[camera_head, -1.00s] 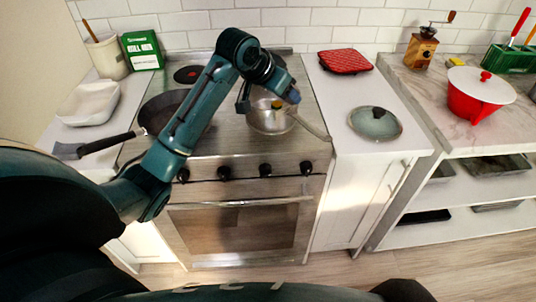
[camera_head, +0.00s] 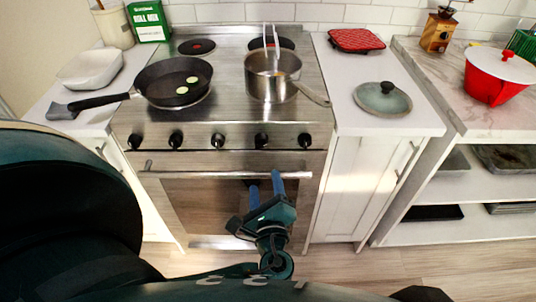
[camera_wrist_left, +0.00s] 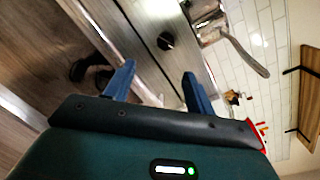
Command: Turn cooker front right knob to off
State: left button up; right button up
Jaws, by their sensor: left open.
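The cooker (camera_head: 230,125) has a row of several dark knobs on its front panel. The rightmost knob (camera_head: 305,140) is at the right end, with another knob (camera_head: 261,141) beside it. My left gripper (camera_head: 264,186) is in front of the oven door, below the knobs and touching none of them. Its two blue fingers are apart, with nothing between them. In the left wrist view, the open fingers (camera_wrist_left: 158,88) point towards the panel, and one dark knob (camera_wrist_left: 165,41) shows beyond them. The knobs' exact settings are too small to tell. My right gripper is not in view.
A steel pot (camera_head: 270,85) stands at the cooker's right, its handle reaching over the right counter. A frying pan (camera_head: 170,98) holds food at the left. The oven door handle (camera_head: 235,175) runs below the knobs.

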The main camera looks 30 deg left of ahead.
aim_at(261, 142)
pick_arm(q)
jog(key=p+x, duration=0.1)
jog(key=x, duration=1.1)
jog(key=shift+w+r+m+t, duration=0.3)
jog(key=shift+w+r+t, duration=0.1)
jog(key=shift+w, duration=0.1)
jog(key=shift+d, duration=0.1)
jog(key=shift+c, duration=0.5)
jog(key=c, duration=0.8)
jog(key=shift+c, duration=0.2)
